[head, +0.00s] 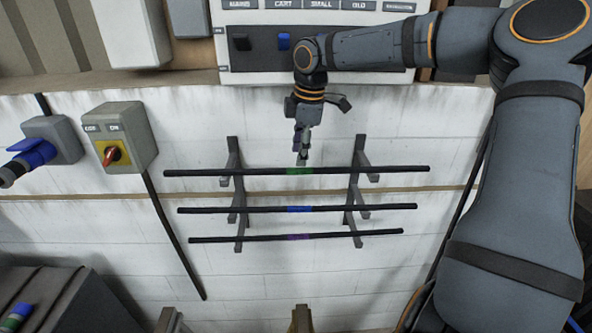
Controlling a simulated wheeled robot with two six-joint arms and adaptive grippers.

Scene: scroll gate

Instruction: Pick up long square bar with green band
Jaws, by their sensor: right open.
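The long bar with the green band (387,169) lies level on the top arms of a grey wall rack (238,185). Its green band (300,171) is near the middle of the bar. My right gripper (302,158) is open, with its fingertips just above the green band in the picture. I cannot tell whether the fingers are around the bar or touching it. The left gripper is not in view.
Below it on the rack are a bar with a blue band (385,207) and a bar with a purple band (375,234). A switch box with a red knob (124,140) is on the wall at left. A labelled panel (320,18) is above.

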